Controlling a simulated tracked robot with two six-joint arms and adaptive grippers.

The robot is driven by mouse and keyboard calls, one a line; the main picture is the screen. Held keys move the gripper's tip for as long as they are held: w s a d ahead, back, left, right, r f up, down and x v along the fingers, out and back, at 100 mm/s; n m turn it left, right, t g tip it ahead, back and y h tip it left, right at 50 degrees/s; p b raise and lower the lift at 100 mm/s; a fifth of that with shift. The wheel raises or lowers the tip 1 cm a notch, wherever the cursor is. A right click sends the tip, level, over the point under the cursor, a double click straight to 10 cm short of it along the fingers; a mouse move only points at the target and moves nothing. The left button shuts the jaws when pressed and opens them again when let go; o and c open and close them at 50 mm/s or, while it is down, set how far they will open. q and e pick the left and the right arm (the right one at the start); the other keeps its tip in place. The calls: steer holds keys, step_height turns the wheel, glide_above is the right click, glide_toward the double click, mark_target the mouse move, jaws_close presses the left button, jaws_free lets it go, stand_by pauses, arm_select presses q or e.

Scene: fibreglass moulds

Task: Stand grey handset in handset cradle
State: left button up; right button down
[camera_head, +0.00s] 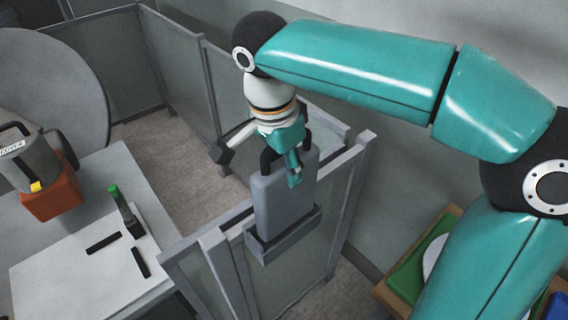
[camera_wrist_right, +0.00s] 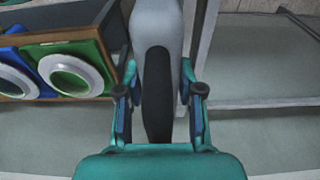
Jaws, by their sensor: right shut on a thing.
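The grey handset (camera_head: 284,198) is upright in the head view, with its lower end at the handset cradle (camera_head: 283,237), a grey open-topped box by the partition. I cannot tell whether its foot rests on the cradle floor. My right gripper (camera_head: 286,160) is shut on the handset's upper part from above. In the right wrist view the handset (camera_wrist_right: 157,28) lies between the fingers of the gripper (camera_wrist_right: 160,92), with a dark strip along it; the cradle cannot be made out there. My left gripper is not in view.
Grey partition panels (camera_head: 184,62) stand around the cradle. A table at left bears a grey container (camera_head: 35,165) on an orange block (camera_head: 52,200) and a green-capped bottle (camera_head: 124,210). Green and blue pieces with white rings (camera_wrist_right: 78,78) lie in a wooden tray.

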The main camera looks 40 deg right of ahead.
steer(key=shift+f+b, duration=1.65)
steer(key=shift+f, duration=0.55)
steer(key=c, duration=0.7)
jaws_free()
steer(key=shift+o, duration=0.2)
steer(key=r, duration=0.3)
steer(key=a+r, duration=0.1)
steer(key=r, duration=0.7)
steer(key=shift+a, duration=0.35)
steer(key=shift+r, duration=0.4)
